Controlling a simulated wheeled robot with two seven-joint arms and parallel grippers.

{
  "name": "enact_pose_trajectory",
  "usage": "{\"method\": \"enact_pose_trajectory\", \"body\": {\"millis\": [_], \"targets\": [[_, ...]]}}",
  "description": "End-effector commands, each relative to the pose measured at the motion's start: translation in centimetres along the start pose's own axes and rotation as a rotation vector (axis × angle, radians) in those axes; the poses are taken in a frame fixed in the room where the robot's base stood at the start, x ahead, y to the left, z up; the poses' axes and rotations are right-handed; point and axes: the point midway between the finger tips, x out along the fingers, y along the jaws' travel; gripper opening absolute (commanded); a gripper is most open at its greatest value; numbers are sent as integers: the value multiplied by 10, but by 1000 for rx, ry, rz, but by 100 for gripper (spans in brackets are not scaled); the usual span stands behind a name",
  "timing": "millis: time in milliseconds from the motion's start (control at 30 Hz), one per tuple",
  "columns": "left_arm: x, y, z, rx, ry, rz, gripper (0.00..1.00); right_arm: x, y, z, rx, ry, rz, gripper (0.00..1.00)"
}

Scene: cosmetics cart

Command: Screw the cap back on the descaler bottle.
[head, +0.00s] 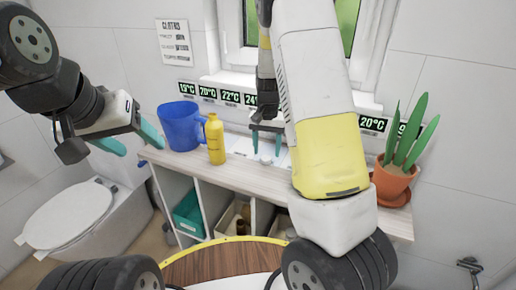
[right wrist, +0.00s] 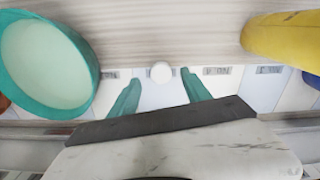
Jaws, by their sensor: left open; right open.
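The yellow descaler bottle (head: 216,142) stands upright on the wooden shelf top, beside the blue jug. It also shows at the upper right of the right wrist view (right wrist: 285,38). A small white round cap (right wrist: 161,71) lies on the surface; it shows small in the head view (head: 265,159). My right gripper (head: 266,143) is open above the cap. In the right wrist view the cap appears between its teal fingertips, with gaps at both sides. My left gripper (head: 130,140) is open and empty, left of the jug. The bottle's mouth is too small to make out.
The blue jug (head: 181,127) stands left of the bottle. A potted plant (head: 393,183) stands at the shelf's right end. A teal round vessel (right wrist: 45,65) is close to the right gripper. Cubbies below hold a teal bin (head: 188,212). A toilet (head: 70,215) is at left.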

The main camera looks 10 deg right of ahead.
Motion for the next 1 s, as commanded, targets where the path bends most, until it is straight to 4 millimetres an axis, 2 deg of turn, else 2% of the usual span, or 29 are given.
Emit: {"method": "enact_pose_trajectory", "body": {"millis": [100,200,567,600,667,867,900,1000], "targets": [[0,0,0,0,0,0,62,19,-1,1,-1,-2,2,56],[0,0,0,0,0,0,62,28,-1,1,0,-1,1,56],[0,0,0,0,0,0,62,30,-1,0,-1,1,0,56],[0,0,0,0,0,0,62,30,-1,0,-1,1,0,54],[0,0,0,0,0,0,62,30,-1,0,-1,1,0,42],[0,0,0,0,0,0,62,30,-1,0,-1,1,0,3],[0,0,0,0,0,0,62,30,-1,0,-1,1,0,0],[0,0,0,0,0,0,62,30,-1,0,-1,1,0,0]]}}
